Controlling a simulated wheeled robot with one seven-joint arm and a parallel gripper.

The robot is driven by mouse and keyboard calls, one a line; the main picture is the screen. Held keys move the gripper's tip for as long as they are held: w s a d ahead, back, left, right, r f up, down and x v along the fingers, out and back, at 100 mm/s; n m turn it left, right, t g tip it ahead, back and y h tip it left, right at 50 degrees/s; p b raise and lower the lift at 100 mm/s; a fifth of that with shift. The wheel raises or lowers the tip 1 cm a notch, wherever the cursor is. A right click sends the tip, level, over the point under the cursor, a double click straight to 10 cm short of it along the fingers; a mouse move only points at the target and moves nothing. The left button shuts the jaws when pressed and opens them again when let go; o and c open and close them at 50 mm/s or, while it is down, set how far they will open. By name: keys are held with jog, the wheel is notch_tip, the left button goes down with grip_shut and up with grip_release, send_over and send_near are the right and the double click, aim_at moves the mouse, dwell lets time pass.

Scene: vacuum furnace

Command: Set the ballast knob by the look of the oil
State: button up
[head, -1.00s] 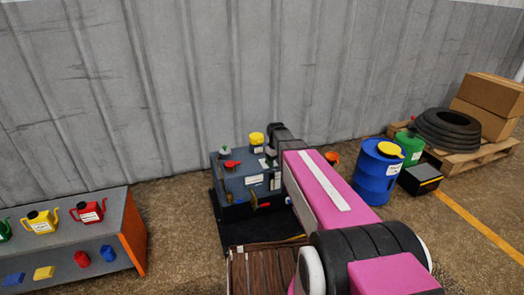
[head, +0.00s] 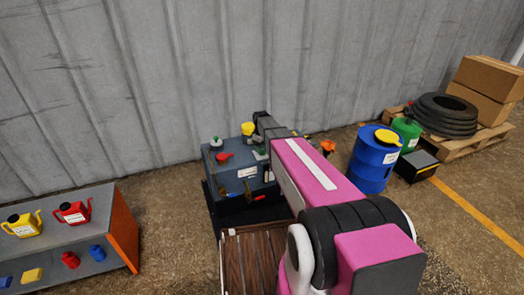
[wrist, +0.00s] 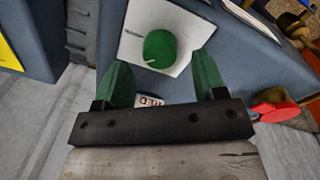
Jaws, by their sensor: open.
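A green knob (wrist: 159,49) with a white pointer mark sits on a white square plate (wrist: 131,50) on the blue-grey pump (wrist: 245,55). My gripper (wrist: 162,72) is open, with its green fingers on either side of and just short of the knob in the wrist view. The knob is apart from both fingers in the picture; depth is hard to judge. In the head view the pump (head: 246,186) stands by the wall and my arm hides its right part. The oil's look cannot be made out in either view.
A red handle (wrist: 278,106) lies right of my gripper in the wrist view. The pump also bears a yellow cap (head: 248,128). A bench with cans (head: 112,220) stands left; a blue drum (head: 374,163) and a loaded pallet (head: 465,153) stand right. A wooden slatted surface (head: 240,260) lies in front.

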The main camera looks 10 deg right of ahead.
jog(key=shift+f, duration=1.25)
jog(key=c, duration=0.9)
jog(key=shift+m, duration=0.4)
jog(key=m, duration=0.3)
jog(key=shift+m, duration=2.6)
